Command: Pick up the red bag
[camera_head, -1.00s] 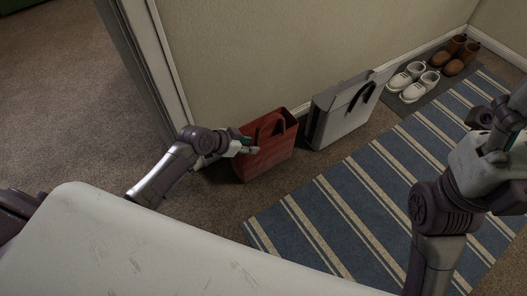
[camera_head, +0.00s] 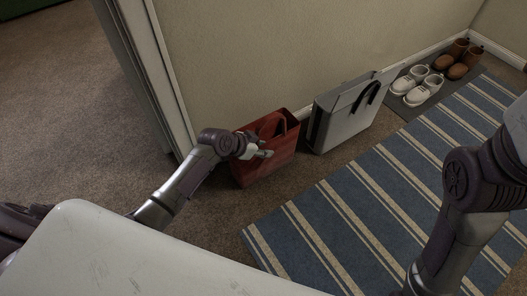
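The red bag (camera_head: 272,168) stands upright on the carpet against the wall, left of a grey bag, with its handles up. My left gripper (camera_head: 266,154) is in front of the bag's upper part, near the handles, and overlaps it in the picture. I cannot tell whether it touches the bag or a handle, or whether its fingers are open or shut; they are small here. My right arm (camera_head: 466,190) comes up at the right edge, and its gripper is out of the picture.
A grey bag (camera_head: 340,126) stands close to the right of the red one. A blue striped rug (camera_head: 350,208) lies in front. White shoes (camera_head: 416,86) and brown boots (camera_head: 458,59) stand on a dark mat at the back right. A door frame is at the left.

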